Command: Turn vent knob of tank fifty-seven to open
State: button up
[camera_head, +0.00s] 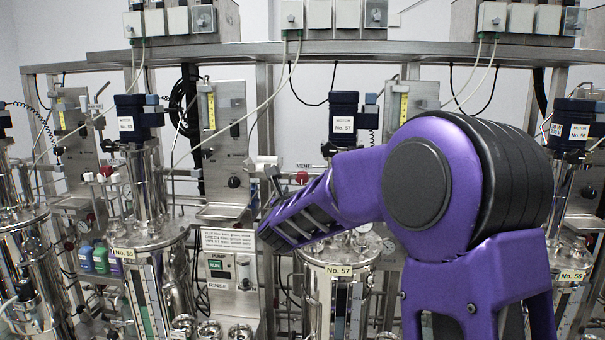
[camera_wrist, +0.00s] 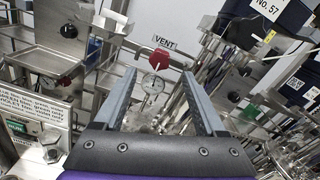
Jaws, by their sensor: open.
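The red vent knob (camera_wrist: 159,57) sits on a horizontal metal pipe under a VENT label (camera_wrist: 164,43) in the wrist view. It also shows small in the head view (camera_head: 302,177), above tank fifty-seven (camera_head: 315,300), whose lid plate reads No. 57. My gripper (camera_wrist: 158,74) is open and empty. Its two grey fingers point toward the knob, which appears ahead of and between the fingertips, with no contact visible. The knob's exact turn position is too small to tell. My purple arm hides part of the tank's right side in the head view.
A round gauge (camera_wrist: 152,83) is just below the knob. The motor marked No. 57 (camera_head: 343,118) stands above the tank. A pump panel (camera_head: 220,268) and tank fifty-nine (camera_head: 150,260) are to the left.

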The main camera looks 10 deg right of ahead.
aim_at(303, 173)
jog(key=p+x, duration=0.1)
jog(key=x, duration=1.1)
jog(key=shift+w+d+p, duration=0.1)
jog(key=shift+w+p, duration=0.3)
grip_shut()
